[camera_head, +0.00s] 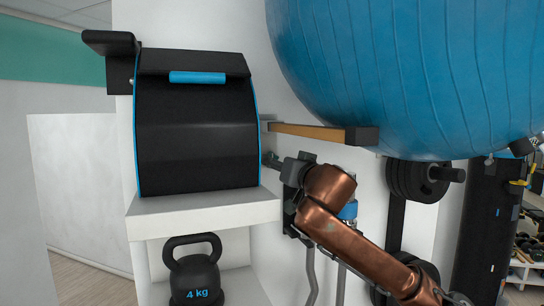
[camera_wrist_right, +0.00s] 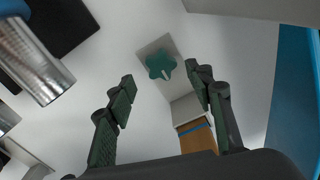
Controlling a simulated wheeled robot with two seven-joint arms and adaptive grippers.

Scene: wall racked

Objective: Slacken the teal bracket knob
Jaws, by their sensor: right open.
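The teal knob (camera_wrist_right: 160,64) shows in the right wrist view as a small star shape with a pale mark, on a grey plate (camera_wrist_right: 150,47) against the white wall. My right gripper (camera_wrist_right: 160,76) is open, its two dark fingers on either side of the knob in the picture, with nothing between them; I see no contact. In the head view my right gripper (camera_head: 272,161) reaches left beneath the wooden bar, beside the black case. The knob cannot be made out in the head view. My left gripper is not in view.
A wooden bar (camera_head: 308,131) with a black end juts from the wall under a big blue ball (camera_head: 410,70). A black case (camera_head: 197,130) stands on a white shelf (camera_head: 205,208), with a kettlebell (camera_head: 195,275) below. Weight plates (camera_head: 407,180) hang at right.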

